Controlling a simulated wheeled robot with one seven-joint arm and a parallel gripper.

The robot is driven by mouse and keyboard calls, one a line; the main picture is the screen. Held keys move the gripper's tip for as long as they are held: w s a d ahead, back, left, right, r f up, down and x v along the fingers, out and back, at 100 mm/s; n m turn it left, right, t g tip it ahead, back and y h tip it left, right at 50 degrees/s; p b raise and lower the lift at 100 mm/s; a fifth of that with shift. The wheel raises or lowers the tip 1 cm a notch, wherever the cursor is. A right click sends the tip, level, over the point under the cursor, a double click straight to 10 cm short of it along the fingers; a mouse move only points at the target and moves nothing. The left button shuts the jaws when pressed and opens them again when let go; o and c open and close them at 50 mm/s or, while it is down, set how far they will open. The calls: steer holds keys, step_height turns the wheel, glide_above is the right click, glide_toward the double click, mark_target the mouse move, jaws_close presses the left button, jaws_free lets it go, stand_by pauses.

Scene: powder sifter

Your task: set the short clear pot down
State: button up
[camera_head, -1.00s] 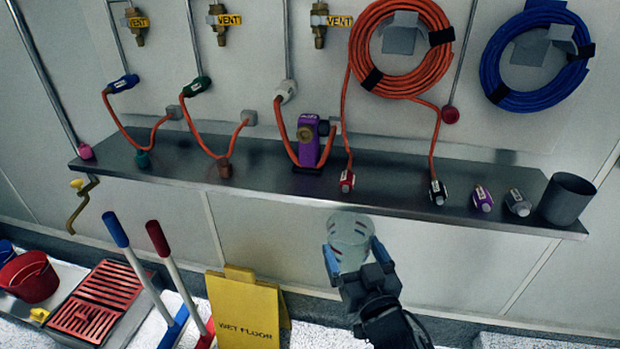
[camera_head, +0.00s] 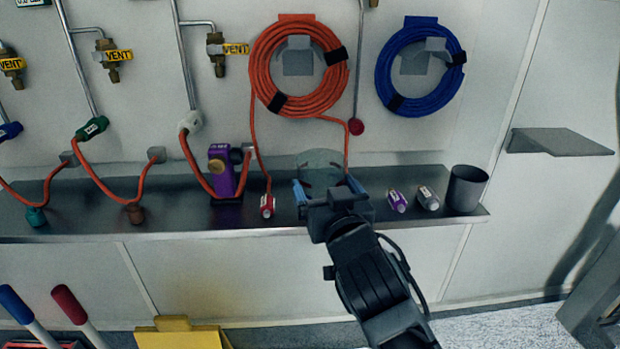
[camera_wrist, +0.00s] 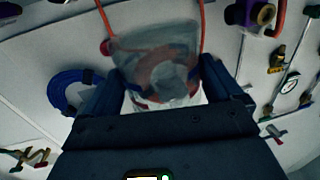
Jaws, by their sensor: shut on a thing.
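The short clear pot (camera_head: 320,165) is see-through and greenish, and the orange hose shows through it in the wrist view (camera_wrist: 158,62). My gripper (camera_head: 328,190) is shut around the pot, with a blue finger on each side of it; the fingers also flank it in the wrist view (camera_wrist: 162,92). In the head view the pot is in front of or over the steel shelf (camera_head: 285,220), between the red-tipped hose end and the purple fitting. My gripper hides its lower part. I cannot tell whether the pot touches the shelf.
The red hose end (camera_head: 267,206) lies left of my gripper. A purple fitting (camera_head: 397,201), a grey fitting (camera_head: 428,198) and a dark grey cup (camera_head: 467,189) stand to the right. A purple clamp block (camera_head: 222,172) is further left. The orange coil (camera_head: 262,70) hangs above.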

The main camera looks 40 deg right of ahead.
mark_target(317, 164)
steer(key=x, duration=0.4)
steer(key=d+f+p+x, duration=0.1)
steer(key=x, duration=0.3)
steer(key=s+f+p+x, duration=0.1)
steer(key=x, duration=0.4)
steer(key=shift+d, duration=0.4)
step_height(317, 164, down, 4)
steer(key=shift+f+b, duration=0.25)
steer(key=shift+b, duration=0.05)
steer(key=shift+w+d+f, duration=0.25)
steer(key=shift+w, duration=0.05)
steer(key=shift+f, duration=0.15)
steer(key=o, duration=0.9)
steer(key=shift+o, duration=0.2)
